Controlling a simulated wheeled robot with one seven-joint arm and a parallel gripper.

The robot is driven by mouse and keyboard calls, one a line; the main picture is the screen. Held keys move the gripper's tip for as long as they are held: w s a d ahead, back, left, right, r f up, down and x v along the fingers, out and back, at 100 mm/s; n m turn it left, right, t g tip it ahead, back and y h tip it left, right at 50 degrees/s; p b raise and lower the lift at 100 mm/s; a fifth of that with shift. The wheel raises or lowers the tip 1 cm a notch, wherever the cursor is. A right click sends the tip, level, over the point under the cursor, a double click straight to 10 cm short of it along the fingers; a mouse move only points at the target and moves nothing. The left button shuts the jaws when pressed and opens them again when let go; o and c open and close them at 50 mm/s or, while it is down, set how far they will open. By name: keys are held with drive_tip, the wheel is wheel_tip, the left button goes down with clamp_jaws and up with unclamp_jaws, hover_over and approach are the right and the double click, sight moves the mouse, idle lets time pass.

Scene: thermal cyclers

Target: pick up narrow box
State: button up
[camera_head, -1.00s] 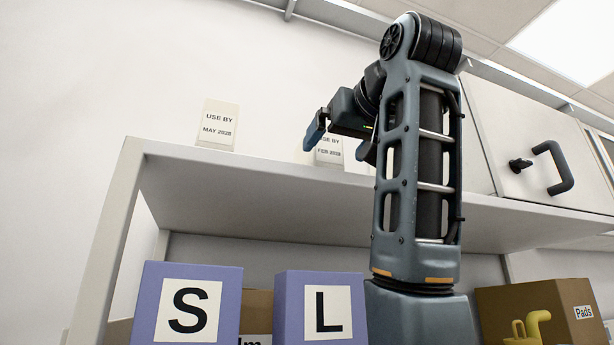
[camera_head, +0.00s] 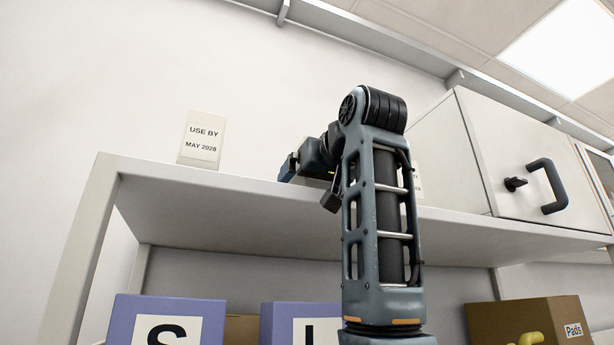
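A narrow pale box (camera_head: 202,138) labelled "USE BY MAY 2028" stands upright on top of the shelf at the left. A sliver of another pale labelled box (camera_head: 417,186) shows just right of my arm; the arm hides the rest. The box labelled "FEB", seen earlier, is out of sight, likely behind my gripper. My gripper (camera_head: 310,182) is at the shelf's front edge, right of the MAY box and apart from it. Its two dark fingers are spread, and no box shows between them. The space behind the gripper is hidden.
The white shelf (camera_head: 180,205) runs across the view. A cupboard (camera_head: 480,150) with a dark handle (camera_head: 550,187) stands on it at right. Below are purple boxes, S (camera_head: 125,310) and L (camera_head: 275,320), and a brown Pads box (camera_head: 510,318). The shelf top around the MAY box is clear.

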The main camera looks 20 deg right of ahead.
drive_tip(key=shift+c, duration=0.3)
drive_tip(key=c, duration=1.1)
drive_tip(key=shift+c, duration=0.3)
drive_tip(key=shift+r, duration=0.15)
